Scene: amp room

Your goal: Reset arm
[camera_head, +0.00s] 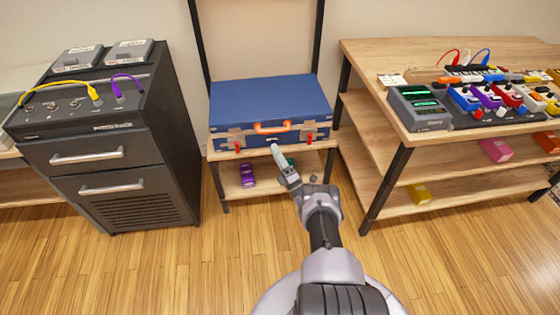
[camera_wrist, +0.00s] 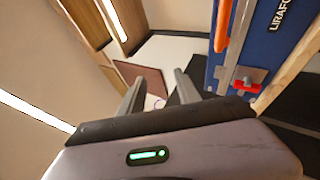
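My arm reaches forward from the bottom of the head view. My gripper (camera_head: 279,156) is in front of the blue case, near its orange handle and lower edge; I cannot tell from the head view whether it touches the case. In the wrist view my gripper (camera_wrist: 160,88) shows two grey fingers spread apart with nothing between them. The blue case (camera_head: 268,98) lies closed on a wooden stand. Its orange handle (camera_head: 272,127) also shows in the wrist view (camera_wrist: 222,25), with a red latch (camera_wrist: 247,86) beside it, right of the fingers.
A black rack cabinet (camera_head: 105,150) with cables stands left. A wooden shelf table (camera_head: 365,60) with colourful pedals stands right. A purple pedal (camera_head: 247,175) lies on the stand's lower shelf (camera_head: 234,190). The wooden floor (camera_head: 170,270) before them is clear.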

